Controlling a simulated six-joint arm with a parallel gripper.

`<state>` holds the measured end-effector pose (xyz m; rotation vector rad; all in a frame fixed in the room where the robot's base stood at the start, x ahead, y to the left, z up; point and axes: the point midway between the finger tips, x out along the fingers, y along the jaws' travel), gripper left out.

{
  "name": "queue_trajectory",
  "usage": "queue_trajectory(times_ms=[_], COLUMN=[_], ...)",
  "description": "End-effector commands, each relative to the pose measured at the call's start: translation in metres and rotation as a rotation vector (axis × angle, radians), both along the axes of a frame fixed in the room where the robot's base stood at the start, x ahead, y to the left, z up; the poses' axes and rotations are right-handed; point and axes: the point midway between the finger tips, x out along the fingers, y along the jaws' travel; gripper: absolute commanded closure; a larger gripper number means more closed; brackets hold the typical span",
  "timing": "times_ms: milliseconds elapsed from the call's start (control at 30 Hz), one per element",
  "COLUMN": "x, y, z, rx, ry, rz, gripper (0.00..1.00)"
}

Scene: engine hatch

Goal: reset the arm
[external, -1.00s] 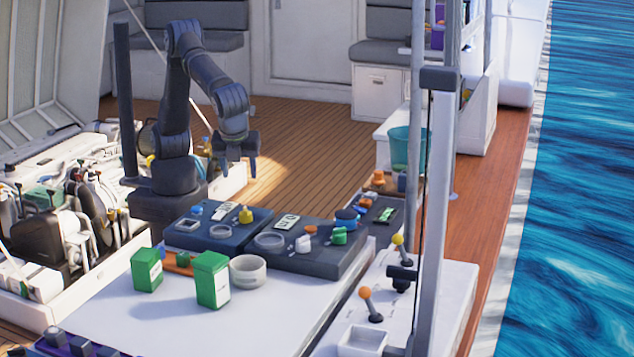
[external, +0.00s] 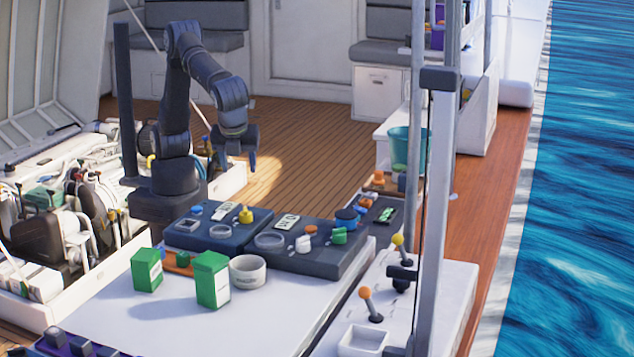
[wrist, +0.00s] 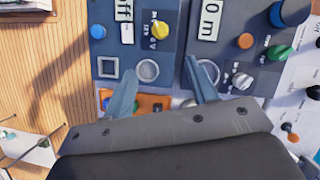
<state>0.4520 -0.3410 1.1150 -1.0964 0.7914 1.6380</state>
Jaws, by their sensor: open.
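My gripper (external: 238,163) hangs from my raised arm in the external view, above the far edge of the white table and apart from everything on it. In the wrist view its two fingers (wrist: 163,90) stand wide apart with nothing between them. Behind them lie two dark panels, the left one (wrist: 107,42) with a yellow knob (wrist: 159,29) and the right one (wrist: 232,60) with a green knob (wrist: 280,52). In the external view the same panels, left (external: 203,236) and right (external: 325,262), rest at the back of the table.
Two green boxes (external: 147,270) (external: 211,280) and a white ring-shaped roll (external: 248,272) stand on the white table (external: 200,325). An open hatch with engine parts (external: 60,225) lies left. Levers (external: 370,304) rise at right. The wooden deck behind my gripper is clear.

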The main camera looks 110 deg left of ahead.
Motion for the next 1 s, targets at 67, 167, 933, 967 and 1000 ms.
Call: queue_trajectory(times_ms=[67,167,933,967,1000], x=[-0.002,-0.004,-0.019,-0.020,-0.020], y=[0.004,0.011,0.059,0.059,0.060], z=[-0.010,-0.026,-0.148,-0.150,-0.151], rx=[0.002,0.003,0.002,0.001,0.001], ry=[0.002,0.003,0.001,0.001,0.001], rz=[0.000,0.001,0.001,0.001,0.001], gripper=[0.47,0.47,0.47,0.47,0.47])
